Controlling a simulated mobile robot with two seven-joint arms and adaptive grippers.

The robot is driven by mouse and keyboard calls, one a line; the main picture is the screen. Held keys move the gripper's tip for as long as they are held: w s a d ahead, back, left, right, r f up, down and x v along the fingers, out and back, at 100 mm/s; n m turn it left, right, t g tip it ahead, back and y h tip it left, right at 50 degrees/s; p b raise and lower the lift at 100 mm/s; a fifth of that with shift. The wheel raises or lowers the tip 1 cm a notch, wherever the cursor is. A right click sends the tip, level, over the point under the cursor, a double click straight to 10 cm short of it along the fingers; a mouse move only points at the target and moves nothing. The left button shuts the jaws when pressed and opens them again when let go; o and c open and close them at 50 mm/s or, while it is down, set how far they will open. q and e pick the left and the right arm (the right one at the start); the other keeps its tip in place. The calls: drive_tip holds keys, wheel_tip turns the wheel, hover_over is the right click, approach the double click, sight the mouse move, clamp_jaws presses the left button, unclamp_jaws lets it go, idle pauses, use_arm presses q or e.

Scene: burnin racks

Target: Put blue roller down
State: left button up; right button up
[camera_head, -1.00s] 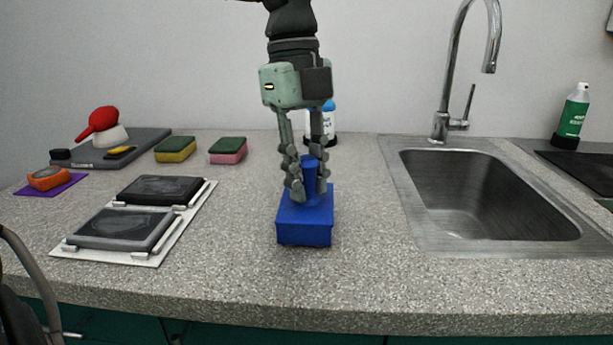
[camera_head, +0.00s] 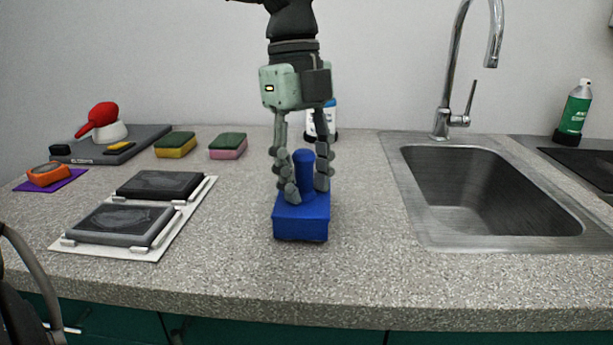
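The blue roller (camera_head: 301,220) is a blue block with an upright round handle, standing on the speckled grey countertop (camera_head: 360,270) near the middle. My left gripper (camera_head: 305,190) points down over it from above. Its two fingers are spread, one on each side of the handle, wider than the handle, so it is open around it. The lower fingertips are close to the top of the block; I cannot tell whether they touch it. My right gripper is not in view.
Two dark pads on a white plate (camera_head: 150,252) lie to the left. A yellow sponge (camera_head: 175,152), a pink sponge (camera_head: 228,154), a grey tray (camera_head: 152,140) and an orange item (camera_head: 48,175) are farther back. A bottle (camera_head: 322,122) stands behind my gripper. A sink (camera_head: 420,232) is right.

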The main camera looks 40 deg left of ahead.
sight(306, 150)
use_arm(q)
drive_tip(key=shift+r, duration=0.2)
drive_tip(key=r, duration=0.1)
drive_tip(key=r+p, duration=0.1)
drive_tip(key=shift+w+a+r, duration=0.15)
drive_tip(key=shift+w+r, duration=0.05)
drive_tip(key=shift+r, duration=0.15)
drive_tip(key=r, duration=0.6)
drive_tip(key=a+r, duration=0.1)
drive_tip(key=r, duration=0.1)
drive_tip(key=shift+w+a+r+p, duration=0.1)
drive_tip(key=shift+r+p, duration=0.25)
drive_tip(key=shift+r, duration=0.05)
drive_tip(key=shift+a+r, duration=0.1)
drive_tip(key=shift+r, duration=0.6)
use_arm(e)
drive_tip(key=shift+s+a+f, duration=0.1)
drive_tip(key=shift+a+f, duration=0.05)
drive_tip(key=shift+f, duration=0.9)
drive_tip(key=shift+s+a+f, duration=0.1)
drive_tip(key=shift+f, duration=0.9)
